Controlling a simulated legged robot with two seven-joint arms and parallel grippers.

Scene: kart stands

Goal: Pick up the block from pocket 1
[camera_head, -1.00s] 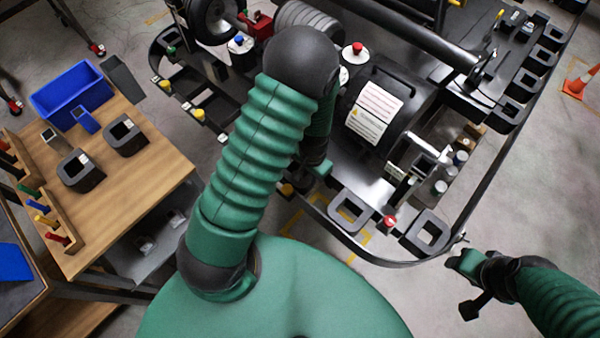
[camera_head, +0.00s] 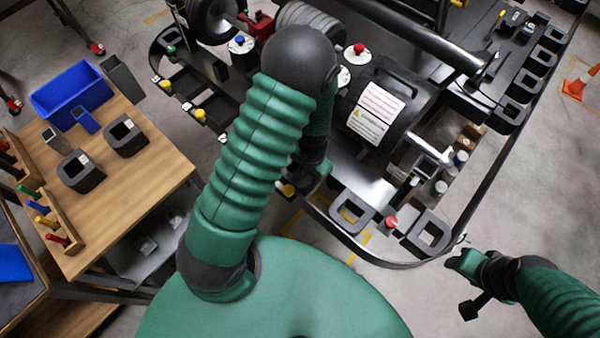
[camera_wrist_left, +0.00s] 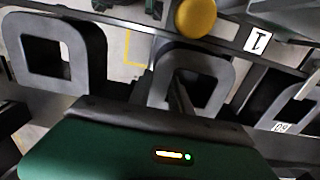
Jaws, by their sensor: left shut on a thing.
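In the left wrist view a dark grey square block (camera_wrist_left: 215,88) with a square hole sits at the rim beside the label "1" (camera_wrist_left: 257,41) and a yellow button (camera_wrist_left: 196,17). My left gripper (camera_wrist_left: 180,98) is shut on the block's near wall, with a dark finger showing in the hole. The other finger is hidden. In the head view my left gripper (camera_head: 314,172) is mostly behind my own arm, near the yellow button (camera_head: 287,190), and its block cannot be made out. My right gripper (camera_head: 468,285) hangs apart at the lower right; its jaw opening is unclear.
Another square block (camera_head: 339,220) lies in the adjacent rim area, near a red button (camera_head: 390,222). The curved black rim (camera_head: 385,263) bounds the stand. A black housing (camera_head: 405,85) rises behind. A wooden table (camera_head: 135,185) with a blue bin (camera_head: 72,95) stands left.

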